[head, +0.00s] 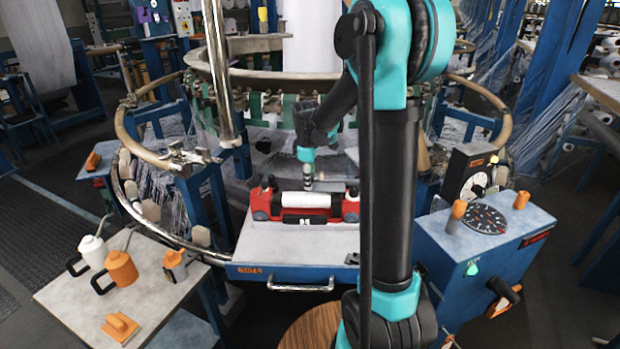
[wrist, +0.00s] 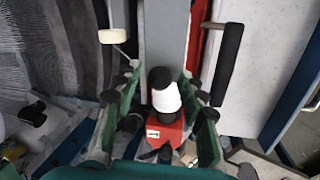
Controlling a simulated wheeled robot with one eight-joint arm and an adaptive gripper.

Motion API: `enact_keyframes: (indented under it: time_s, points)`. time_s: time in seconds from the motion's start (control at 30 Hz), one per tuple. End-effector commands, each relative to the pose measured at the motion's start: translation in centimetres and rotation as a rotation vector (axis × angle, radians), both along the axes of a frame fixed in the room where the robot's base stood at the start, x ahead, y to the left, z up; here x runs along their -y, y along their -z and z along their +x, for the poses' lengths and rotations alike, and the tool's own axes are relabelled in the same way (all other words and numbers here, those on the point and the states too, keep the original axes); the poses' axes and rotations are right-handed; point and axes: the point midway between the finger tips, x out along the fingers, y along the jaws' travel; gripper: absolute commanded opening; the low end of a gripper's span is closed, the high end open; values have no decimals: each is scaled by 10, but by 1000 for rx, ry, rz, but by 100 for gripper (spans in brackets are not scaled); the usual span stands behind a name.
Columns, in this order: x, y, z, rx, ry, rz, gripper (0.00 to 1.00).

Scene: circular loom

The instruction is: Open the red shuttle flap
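The red shuttle (head: 262,204) lies across the grey plate in the middle of the head view, with a white roll (head: 306,199) along its top and black fittings at its ends. A black label shows on its front. My gripper (head: 308,170) hangs down just above and behind the shuttle; its fingers look small there. In the wrist view my gripper (wrist: 160,90) has its green fingers spread apart. Between them show a red block (wrist: 166,134) with a small label and a black-and-white cylinder, with gaps at the sides. I cannot tell which part is the flap.
The grey plate (head: 290,240) sits on a blue front with a metal handle (head: 300,287). A blue control box (head: 480,250) with dial stands right. A side table (head: 70,290) with oil cans (head: 121,268) stands left. The round loom ring (head: 160,155) curves around the plate.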

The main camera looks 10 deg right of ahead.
Motion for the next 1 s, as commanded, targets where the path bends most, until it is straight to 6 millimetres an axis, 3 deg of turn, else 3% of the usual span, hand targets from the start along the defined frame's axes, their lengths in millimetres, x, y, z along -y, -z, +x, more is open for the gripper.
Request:
enact_keyframes:
  time_s: [0.03,0.3,0.73,1.0]
  points:
    - [0,0,0,0,0,0,31]
    - [0,0,0,0,0,0,0]
    - [1,-3,-1,3,1,19,0]
    - [10,-18,-2,28,6,144,0]
